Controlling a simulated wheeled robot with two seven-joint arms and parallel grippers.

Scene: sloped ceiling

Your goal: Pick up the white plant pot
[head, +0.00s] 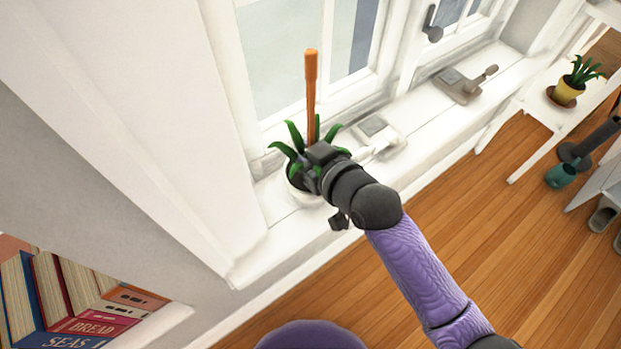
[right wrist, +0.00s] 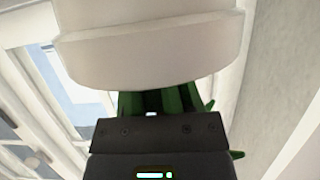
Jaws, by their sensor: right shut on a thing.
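The white plant pot (head: 306,198) stands at the near end of the white windowsill, with green leaves (head: 292,138) growing from it. An orange stick (head: 311,80) rises upright out of the plant. My right gripper (head: 318,160) is at the top of the pot among the leaves, shut on the pot, and covers much of it. In the right wrist view the pot (right wrist: 150,45) fills the top, with leaves between it and the gripper body. The fingertips are hidden. I cannot tell whether the pot touches the sill. My left gripper is not in view.
A window runs behind the white sill (head: 440,125). Small grey-white items (head: 380,135) and a brown-grey tool (head: 465,85) lie on it. Books (head: 80,300) stand at lower left. A yellow potted plant (head: 571,88) is at far right. Wooden floor lies below.

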